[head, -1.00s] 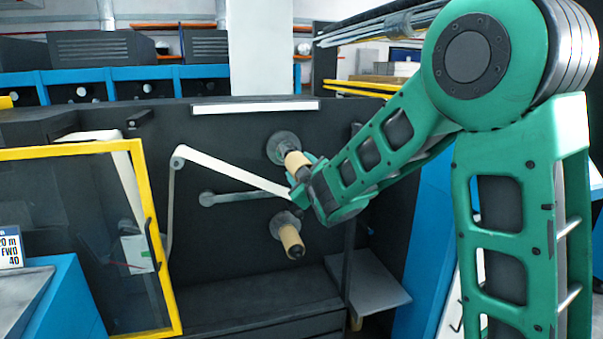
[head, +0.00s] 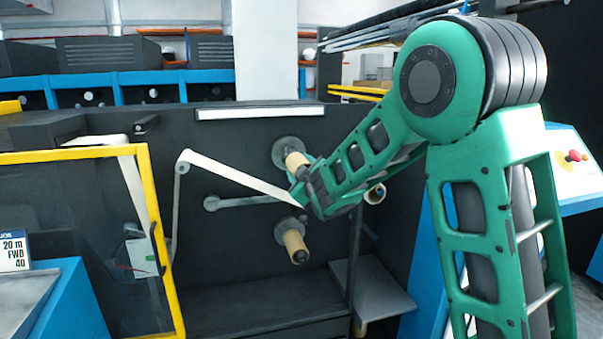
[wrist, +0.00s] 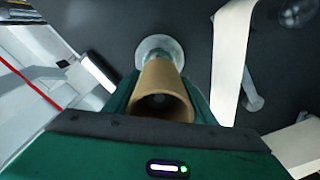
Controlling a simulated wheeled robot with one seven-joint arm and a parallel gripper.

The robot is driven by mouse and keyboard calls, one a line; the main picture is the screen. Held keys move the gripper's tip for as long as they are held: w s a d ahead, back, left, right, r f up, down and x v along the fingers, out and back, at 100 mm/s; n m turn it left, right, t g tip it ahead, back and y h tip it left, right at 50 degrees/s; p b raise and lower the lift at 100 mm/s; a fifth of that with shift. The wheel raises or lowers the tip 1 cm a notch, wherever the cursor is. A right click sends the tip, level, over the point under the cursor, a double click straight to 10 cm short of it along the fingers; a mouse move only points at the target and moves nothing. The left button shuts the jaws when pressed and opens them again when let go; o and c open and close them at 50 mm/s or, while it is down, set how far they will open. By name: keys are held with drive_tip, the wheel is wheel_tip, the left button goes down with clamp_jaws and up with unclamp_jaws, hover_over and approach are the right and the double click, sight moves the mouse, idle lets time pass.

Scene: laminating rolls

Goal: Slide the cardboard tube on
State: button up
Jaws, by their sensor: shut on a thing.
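A cardboard tube (head: 298,162) sits in line with the upper spindle, in front of its round grey flange (head: 287,150). In the wrist view the tube (wrist: 162,92) shows its open near end, with a small grey round shape inside. The pale flange (wrist: 160,50) lies straight beyond it. My gripper (head: 303,182) is shut on the tube, one green finger on each side in the wrist view. In the head view the gripper hides the tube's lower side. Whether the far end touches the flange cannot be told.
A lower spindle carries another tan tube (head: 295,245). A further tube end (head: 375,194) shows just right of my arm. A white web (head: 235,176) slants down toward my gripper. A grey shelf (head: 370,290) juts out at lower right; a yellow-framed door (head: 160,235) stands at left.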

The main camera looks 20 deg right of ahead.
drive_tip(key=shift+w, duration=3.15)
drive_tip(key=o, duration=1.1)
drive_tip(key=shift+o, duration=0.2)
